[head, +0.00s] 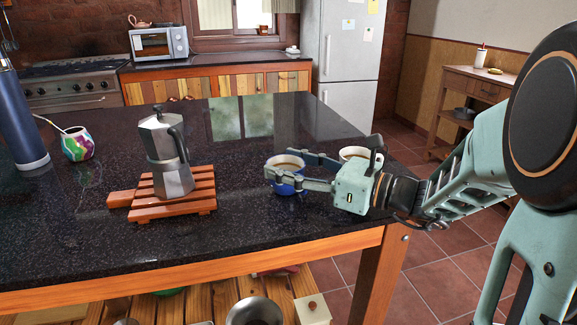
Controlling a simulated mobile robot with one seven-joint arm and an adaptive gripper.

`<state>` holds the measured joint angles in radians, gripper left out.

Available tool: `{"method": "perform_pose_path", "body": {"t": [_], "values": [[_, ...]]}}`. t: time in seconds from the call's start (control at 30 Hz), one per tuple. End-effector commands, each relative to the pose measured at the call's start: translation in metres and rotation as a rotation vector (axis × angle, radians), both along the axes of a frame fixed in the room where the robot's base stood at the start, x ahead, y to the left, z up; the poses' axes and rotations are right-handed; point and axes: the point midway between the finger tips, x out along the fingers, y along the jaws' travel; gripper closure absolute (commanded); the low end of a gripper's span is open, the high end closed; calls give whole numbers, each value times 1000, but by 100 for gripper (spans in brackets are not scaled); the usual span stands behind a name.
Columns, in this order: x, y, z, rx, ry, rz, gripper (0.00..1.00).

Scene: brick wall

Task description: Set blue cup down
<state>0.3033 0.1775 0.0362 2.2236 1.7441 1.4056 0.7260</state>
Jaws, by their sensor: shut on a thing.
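The blue cup (284,187) is at the right part of the dark counter (120,250), upright, with a brown content showing inside its pale rim. My gripper (281,172) reaches in from the right, with one finger on the near side of the cup and the other at its far side. It is shut on the blue cup. The cup's right part is hidden behind the fingers. I cannot tell whether its base touches the counter.
A white cup (351,153) stands just behind my gripper. A moka pot (166,155) stands on a wooden slatted trivet (128,198) to the left. A colourful gourd cup (77,144) and a blue bottle (20,125) stand farther left. The counter's front middle is clear.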

Motion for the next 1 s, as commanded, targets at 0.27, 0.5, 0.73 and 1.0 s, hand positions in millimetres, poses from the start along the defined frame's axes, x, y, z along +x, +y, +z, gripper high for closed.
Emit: {"method": "perform_pose_path", "body": {"t": [0.27, 0.5, 0.73, 1.0], "values": [[0, 0, -3, 0, 0, 0, 34], [0, 0, -2, 0, 0, 0, 30], [-4, -8, 2, -1, 0, -2, 30], [-30, -57, 2, 0, 2, -5, 30]]}}
